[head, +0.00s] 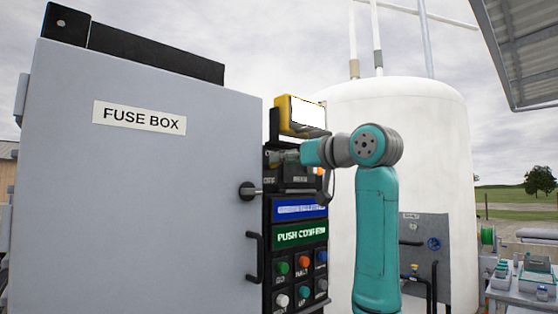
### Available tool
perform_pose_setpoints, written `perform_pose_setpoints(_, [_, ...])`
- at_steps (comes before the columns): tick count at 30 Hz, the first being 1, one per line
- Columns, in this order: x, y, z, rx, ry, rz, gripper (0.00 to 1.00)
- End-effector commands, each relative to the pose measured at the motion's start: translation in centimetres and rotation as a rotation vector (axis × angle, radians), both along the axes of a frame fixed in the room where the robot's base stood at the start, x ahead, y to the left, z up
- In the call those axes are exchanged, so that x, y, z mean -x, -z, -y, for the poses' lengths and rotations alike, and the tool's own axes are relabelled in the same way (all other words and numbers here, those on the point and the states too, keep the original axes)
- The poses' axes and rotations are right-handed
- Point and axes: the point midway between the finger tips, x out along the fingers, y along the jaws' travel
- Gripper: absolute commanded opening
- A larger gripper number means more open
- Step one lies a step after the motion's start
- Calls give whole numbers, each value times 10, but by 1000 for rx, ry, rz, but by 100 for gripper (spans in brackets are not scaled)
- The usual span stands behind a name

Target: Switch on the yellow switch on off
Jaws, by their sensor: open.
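A dark control panel (267,215) stands at the right side of the grey fuse box. My gripper (277,157) is at the upper part of this panel, at the end of my teal and grey arm, and points left. It is open. Its fingers are small and dark against the panel, and I cannot tell whether they touch anything. I cannot make out the yellow switch clearly; the gripper and wrist cover part of the upper panel. Small labels (300,179) show just below the gripper. A yellow-framed unit with a white face (299,112) sits above the gripper.
The fuse box door (130,220) fills the left, with a dark knob and a black handle (254,258) near its right edge. Several coloured push buttons (303,262) are low on the panel. A white tank (430,150) stands behind my arm. A bench (520,292) with small items is far right.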

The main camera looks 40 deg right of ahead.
Motion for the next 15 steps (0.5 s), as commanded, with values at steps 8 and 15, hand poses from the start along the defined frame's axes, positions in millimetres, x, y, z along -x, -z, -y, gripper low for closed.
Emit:
perform_pose_setpoints(8, [-25, 0, -1, 0, 0, 0, 46])
perform_pose_setpoints(15, [-28, 0, -1, 1, 1, 1, 46])
